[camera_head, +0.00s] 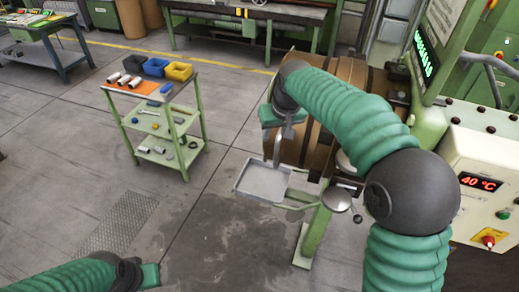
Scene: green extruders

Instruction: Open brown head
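The brown head (345,72) is a large ribbed cylinder on the green extruder at the right, partly hidden behind my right arm. Its front faces left and down. My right arm reaches up from the lower right and bends over the head. My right gripper (285,128) points down at the head's left side, close to a thin upright metal bar above a small grey tray (262,182). I cannot tell whether it touches the bar or whether its fingers are shut. My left gripper (150,275) is at the bottom left edge, far from the head, and its fingers are not clear.
A control panel (486,184) showing 40 °C stands at the right. A round metal plate (337,199) and a green leg (313,235) are below the head. A green cart (160,118) with bins and parts stands to the left. The floor between is clear.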

